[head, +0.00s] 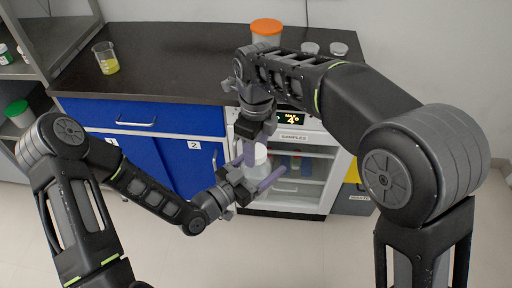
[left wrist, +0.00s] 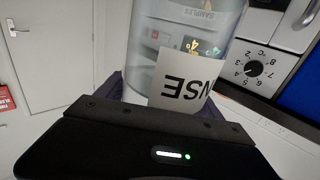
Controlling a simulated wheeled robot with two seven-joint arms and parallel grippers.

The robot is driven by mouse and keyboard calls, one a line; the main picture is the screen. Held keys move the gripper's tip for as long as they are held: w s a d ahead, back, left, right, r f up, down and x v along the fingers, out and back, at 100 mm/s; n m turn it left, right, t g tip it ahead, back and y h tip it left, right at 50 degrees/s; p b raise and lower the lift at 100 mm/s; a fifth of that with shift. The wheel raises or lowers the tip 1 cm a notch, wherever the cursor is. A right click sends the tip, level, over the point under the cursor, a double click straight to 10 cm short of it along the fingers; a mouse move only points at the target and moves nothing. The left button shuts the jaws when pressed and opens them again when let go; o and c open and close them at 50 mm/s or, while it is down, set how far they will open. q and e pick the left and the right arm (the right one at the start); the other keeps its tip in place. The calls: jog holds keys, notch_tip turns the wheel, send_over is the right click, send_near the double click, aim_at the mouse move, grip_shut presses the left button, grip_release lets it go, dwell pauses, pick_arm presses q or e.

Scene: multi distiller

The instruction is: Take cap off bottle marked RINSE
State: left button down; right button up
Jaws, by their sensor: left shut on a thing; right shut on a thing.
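The bottle marked RINSE is a clear bottle (head: 262,168) with a white top (head: 261,153), held in the air before the sample fridge. In the left wrist view the bottle (left wrist: 190,25) fills the upper middle, and its white label (left wrist: 188,78) shows the inverted letters NSE. My left gripper (head: 263,181) is shut around the bottle body from the side. My right gripper (head: 260,147) points down from above and is shut on the bottle's white top, which I take to be the cap. The fingers partly hide the cap, so I cannot tell whether it is seated.
Behind is a dark counter (head: 170,75) with a beaker of yellow liquid (head: 107,60), an orange-lidded jar (head: 266,30) and small lidded jars (head: 339,48). Blue cabinets (head: 150,150) and the glass-fronted fridge (head: 312,170) stand below. Open floor lies in front.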

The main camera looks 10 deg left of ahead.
grip_shut()
jog(key=n, duration=2)
jog(key=shift+w+r+n, duration=0.1)
jog(key=shift+n, duration=0.2)
jog(key=n, duration=0.2)
jog(key=shift+n, duration=0.4)
jog(key=n, duration=1)
jog(key=shift+n, duration=0.4)
jog(key=n, duration=0.2)
jog(key=shift+n, duration=0.3)
jog(key=n, duration=1.7)
jog(key=shift+r, duration=0.1)
